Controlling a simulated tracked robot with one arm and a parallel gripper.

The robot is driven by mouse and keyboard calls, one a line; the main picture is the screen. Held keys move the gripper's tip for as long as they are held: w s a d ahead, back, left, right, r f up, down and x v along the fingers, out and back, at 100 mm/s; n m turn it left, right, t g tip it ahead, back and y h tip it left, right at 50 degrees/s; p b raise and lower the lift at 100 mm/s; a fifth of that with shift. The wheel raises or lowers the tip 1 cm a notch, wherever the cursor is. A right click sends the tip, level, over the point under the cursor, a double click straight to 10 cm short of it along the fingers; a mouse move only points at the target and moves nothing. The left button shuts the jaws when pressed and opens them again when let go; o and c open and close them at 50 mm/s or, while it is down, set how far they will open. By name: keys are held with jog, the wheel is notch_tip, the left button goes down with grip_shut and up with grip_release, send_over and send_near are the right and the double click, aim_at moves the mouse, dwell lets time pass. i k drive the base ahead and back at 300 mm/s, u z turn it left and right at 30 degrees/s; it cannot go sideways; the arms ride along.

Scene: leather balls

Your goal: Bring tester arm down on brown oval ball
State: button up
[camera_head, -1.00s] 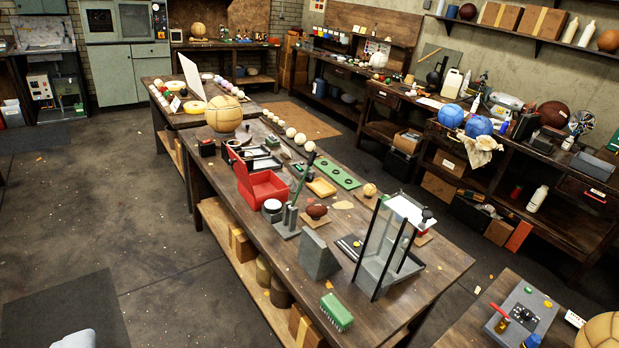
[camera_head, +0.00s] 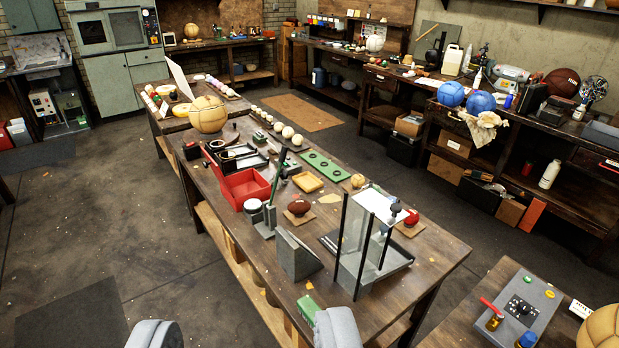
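A small brown oval ball (camera_head: 298,207) sits on a low wooden base on the middle workbench. Just left of it is a grey tester stand with a lever arm (camera_head: 276,178), dark at the top and green lower down. The arm points up, leaning slightly right, and is clear of the ball. My gripper (camera_head: 247,337) shows at the bottom edge as two grey fingers, spread wide with nothing visible between them. It is in the foreground, apart from the tester and the ball.
Right of the ball stands a black-posted frame (camera_head: 372,238) with a white top plate. A grey wedge (camera_head: 298,254) and green block (camera_head: 308,308) are in front. A red open box (camera_head: 243,187) lies behind left. The floor (camera_head: 95,230) at left is mostly clear.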

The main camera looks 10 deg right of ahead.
aim_at(284, 173)
jog(key=u, duration=0.75)
jog(key=i, duration=2.35)
jog(key=z, duration=0.5)
